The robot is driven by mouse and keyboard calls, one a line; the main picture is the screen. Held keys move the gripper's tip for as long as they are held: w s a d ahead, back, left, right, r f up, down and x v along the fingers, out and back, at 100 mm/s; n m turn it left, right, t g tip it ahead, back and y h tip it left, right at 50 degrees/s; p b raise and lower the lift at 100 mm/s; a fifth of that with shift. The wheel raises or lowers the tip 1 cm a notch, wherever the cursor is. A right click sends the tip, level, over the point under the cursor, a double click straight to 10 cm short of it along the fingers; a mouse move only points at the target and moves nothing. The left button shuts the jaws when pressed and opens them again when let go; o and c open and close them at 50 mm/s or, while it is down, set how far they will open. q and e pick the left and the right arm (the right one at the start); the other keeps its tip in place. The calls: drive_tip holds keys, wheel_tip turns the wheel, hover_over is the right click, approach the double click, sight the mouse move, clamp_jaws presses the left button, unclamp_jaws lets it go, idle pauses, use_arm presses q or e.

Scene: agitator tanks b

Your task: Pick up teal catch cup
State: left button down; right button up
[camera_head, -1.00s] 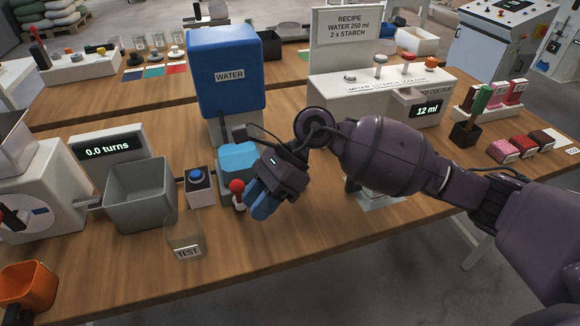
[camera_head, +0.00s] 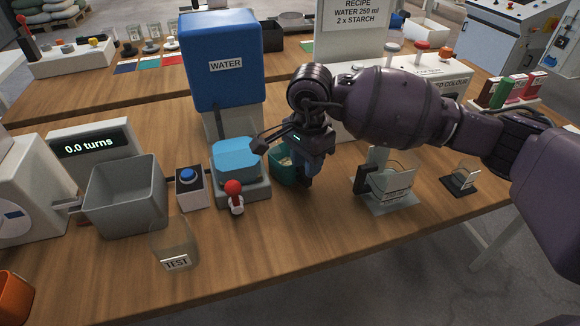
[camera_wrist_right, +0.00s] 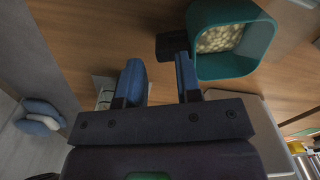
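The teal catch cup (camera_head: 283,168) stands on the table just right of the water dispenser's base, partly hidden behind my right gripper (camera_head: 304,180). In the right wrist view the teal cup (camera_wrist_right: 262,52) is at the upper right, with pale grains inside and a dark handle (camera_wrist_right: 171,45) on its left side. My right gripper (camera_wrist_right: 160,75) points down, its two blue fingers apart with nothing between them. The handle is just beyond the fingertips, nearer the right-hand finger. I cannot tell whether they touch. My left gripper is not in view.
The blue water dispenser (camera_head: 222,75) and its red lever (camera_head: 234,192) are left of the cup. A clear vessel on a scale-like stand (camera_head: 388,190) is close on the right. A TEST beaker (camera_head: 175,245) and grey bin (camera_head: 125,200) stand left. The front table strip is clear.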

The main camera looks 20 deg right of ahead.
drive_tip(key=f, duration=0.4)
drive_tip(key=f+b, duration=0.1)
drive_tip(key=f, duration=0.1)
drive_tip(key=shift+w+d+f, duration=0.25)
drive_tip(key=shift+d, duration=0.1)
drive_tip(key=shift+r, duration=0.1)
clamp_jaws()
